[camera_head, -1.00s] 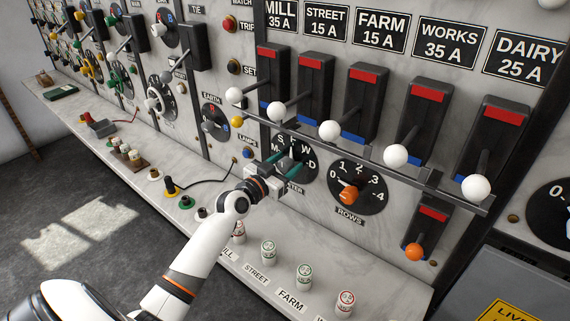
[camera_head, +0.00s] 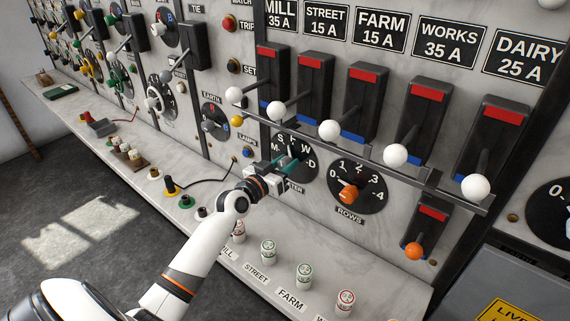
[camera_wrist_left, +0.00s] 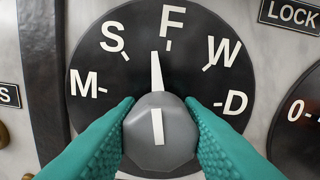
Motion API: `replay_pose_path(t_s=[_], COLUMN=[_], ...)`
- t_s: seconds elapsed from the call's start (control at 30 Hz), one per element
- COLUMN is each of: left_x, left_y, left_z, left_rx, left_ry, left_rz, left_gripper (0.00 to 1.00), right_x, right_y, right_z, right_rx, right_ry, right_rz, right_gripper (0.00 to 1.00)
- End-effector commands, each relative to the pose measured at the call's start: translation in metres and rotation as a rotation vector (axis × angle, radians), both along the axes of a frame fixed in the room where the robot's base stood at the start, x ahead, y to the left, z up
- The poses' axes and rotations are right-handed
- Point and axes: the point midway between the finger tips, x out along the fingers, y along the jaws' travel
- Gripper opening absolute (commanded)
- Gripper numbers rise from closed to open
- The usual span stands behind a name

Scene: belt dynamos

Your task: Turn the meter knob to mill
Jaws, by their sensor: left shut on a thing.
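The meter dial (camera_head: 305,168) is a black disc on the pale marble panel, lettered M, S, F, W, D. In the left wrist view, the dial (camera_wrist_left: 110,70) fills the middle, and its grey knob (camera_wrist_left: 175,125) has a white pointer. The pointer stands almost upright, between S and F, just left of the F mark. My left gripper (camera_head: 285,165) is at the dial. Its teal fingers, also in the wrist view (camera_wrist_left: 160,140), are closed on both sides of the knob. In the head view the gripper hides much of the knob. My right gripper is not in view.
A row of white-balled switch levers with a long bar (camera_head: 372,157) stands above and right of the dial. The ROWS dial (camera_head: 372,190) with an orange knob is close on the right. Several round fuses stand on the marble shelf (camera_head: 245,275) below.

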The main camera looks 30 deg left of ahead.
Motion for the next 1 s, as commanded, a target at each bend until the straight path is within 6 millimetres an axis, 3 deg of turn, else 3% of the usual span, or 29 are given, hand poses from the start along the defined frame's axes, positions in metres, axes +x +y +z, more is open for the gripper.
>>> replay_pose_path(t_s=[1.0], left_x=[0.0], left_y=[0.001], left_z=[0.0], left_rx=[-0.939], left_ry=[0.075], left_rz=[0.001], left_gripper=[0.11], right_x=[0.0], right_y=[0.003], right_z=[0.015], right_rx=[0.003], right_ry=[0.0], right_rz=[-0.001], right_gripper=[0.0])
